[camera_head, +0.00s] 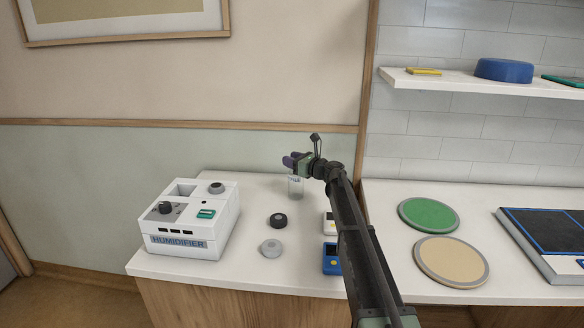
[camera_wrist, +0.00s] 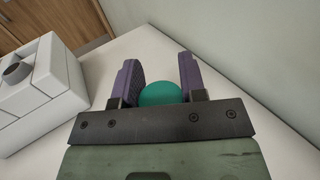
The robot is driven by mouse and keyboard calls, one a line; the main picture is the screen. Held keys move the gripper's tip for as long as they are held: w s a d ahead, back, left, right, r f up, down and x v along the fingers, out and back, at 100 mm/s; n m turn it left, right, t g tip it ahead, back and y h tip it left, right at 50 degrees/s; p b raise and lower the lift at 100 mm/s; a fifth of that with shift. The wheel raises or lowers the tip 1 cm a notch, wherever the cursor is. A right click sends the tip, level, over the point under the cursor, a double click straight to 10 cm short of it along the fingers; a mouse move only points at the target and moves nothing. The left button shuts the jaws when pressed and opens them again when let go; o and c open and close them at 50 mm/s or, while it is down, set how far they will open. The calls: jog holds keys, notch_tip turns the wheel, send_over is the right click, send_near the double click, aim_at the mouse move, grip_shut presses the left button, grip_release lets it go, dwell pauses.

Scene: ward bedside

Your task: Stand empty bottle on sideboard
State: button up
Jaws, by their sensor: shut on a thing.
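A small clear bottle (camera_head: 295,186) with pale lettering hangs or stands upright under my gripper (camera_head: 294,161), over the back of the white sideboard (camera_head: 245,262). I cannot tell whether its base touches the top. In the wrist view my gripper (camera_wrist: 159,65) has its two purple fingers on either side of a rounded teal top (camera_wrist: 160,93), which looks like the bottle's upper end. The gripper is shut on the bottle. The fingers hide the bottle's top in the head view.
A white humidifier (camera_head: 190,222) stands to the left; its corner shows in the wrist view (camera_wrist: 40,90). A black knob-like piece (camera_head: 278,221) and a grey one (camera_head: 270,247) lie in front of the bottle. Small white (camera_head: 329,223) and blue (camera_head: 330,259) devices sit beside my arm.

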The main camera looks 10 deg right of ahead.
jog(key=shift+f, duration=0.1)
jog(key=o, duration=1.1)
jog(key=shift+s+d+r, duration=0.2)
jog(key=shift+s+d, duration=0.05)
jog(key=v, duration=1.1)
jog(key=shift+s+d, duration=0.1)
jog(key=shift+d, duration=0.05)
